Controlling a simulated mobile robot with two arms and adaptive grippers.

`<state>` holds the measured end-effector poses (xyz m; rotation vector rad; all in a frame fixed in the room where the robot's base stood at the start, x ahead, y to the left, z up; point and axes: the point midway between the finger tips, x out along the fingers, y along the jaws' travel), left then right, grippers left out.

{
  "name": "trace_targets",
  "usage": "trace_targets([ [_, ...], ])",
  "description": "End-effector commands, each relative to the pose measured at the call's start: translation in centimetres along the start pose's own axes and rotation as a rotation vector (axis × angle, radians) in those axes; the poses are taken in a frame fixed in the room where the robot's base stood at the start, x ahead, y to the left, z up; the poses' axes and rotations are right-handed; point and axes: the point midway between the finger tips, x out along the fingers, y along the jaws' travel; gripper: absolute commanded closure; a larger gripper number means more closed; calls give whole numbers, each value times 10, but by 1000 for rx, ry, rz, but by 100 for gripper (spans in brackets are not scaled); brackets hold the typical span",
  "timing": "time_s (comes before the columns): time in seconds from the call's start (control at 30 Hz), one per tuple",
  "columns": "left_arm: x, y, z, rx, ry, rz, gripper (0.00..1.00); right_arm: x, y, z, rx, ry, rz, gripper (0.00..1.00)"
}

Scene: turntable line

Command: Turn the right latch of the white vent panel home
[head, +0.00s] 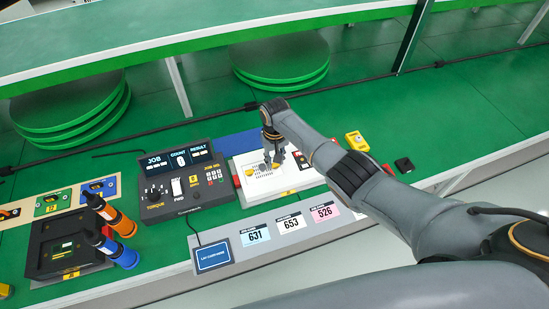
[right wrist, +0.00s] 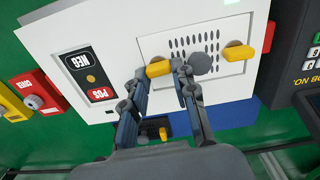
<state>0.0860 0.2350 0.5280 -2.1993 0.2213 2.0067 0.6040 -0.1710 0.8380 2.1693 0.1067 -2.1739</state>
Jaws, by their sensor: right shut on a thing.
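The white vent panel (head: 258,185) has a slotted grille and lies on the green line; it fills the middle of the right wrist view (right wrist: 222,80), which is upside down. My right gripper (head: 274,163) reaches down onto it. In the right wrist view my right gripper (right wrist: 163,70) is shut on the yellow right latch (right wrist: 158,69), which lies roughly crosswise at the panel's edge, partly hidden by the fingers. The left latch (right wrist: 238,53), also yellow, lies free across the opposite edge. My left gripper is not in view.
A round grey knob (right wrist: 203,64) stands close beside one finger. A black control box (head: 185,185) is left of the panel. A red POS button and black NEG plate (right wrist: 84,75) sit nearby. Blue and orange tools (head: 110,220) stand further left. A yellow box (head: 356,141) lies to the right.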

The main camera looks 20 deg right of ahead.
Motion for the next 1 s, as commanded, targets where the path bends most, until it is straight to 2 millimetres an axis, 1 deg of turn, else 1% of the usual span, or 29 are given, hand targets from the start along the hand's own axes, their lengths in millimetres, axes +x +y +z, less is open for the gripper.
trace_targets([
  [0.5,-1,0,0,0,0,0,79,-1,0,-1,20,4,1,100],
  [0.53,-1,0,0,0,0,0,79,-1,0,-1,20,4,1,69],
  [0.57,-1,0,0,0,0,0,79,-1,0,-1,20,4,1,63],
  [0.6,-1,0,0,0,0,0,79,-1,0,-1,20,3,1,54],
  [0.63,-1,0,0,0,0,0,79,-1,0,-1,20,3,1,49],
  [0.9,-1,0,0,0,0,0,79,0,-1,0,19,1,-1,49],
  [1.0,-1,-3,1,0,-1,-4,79,-1,-1,0,19,1,-2,49],
])
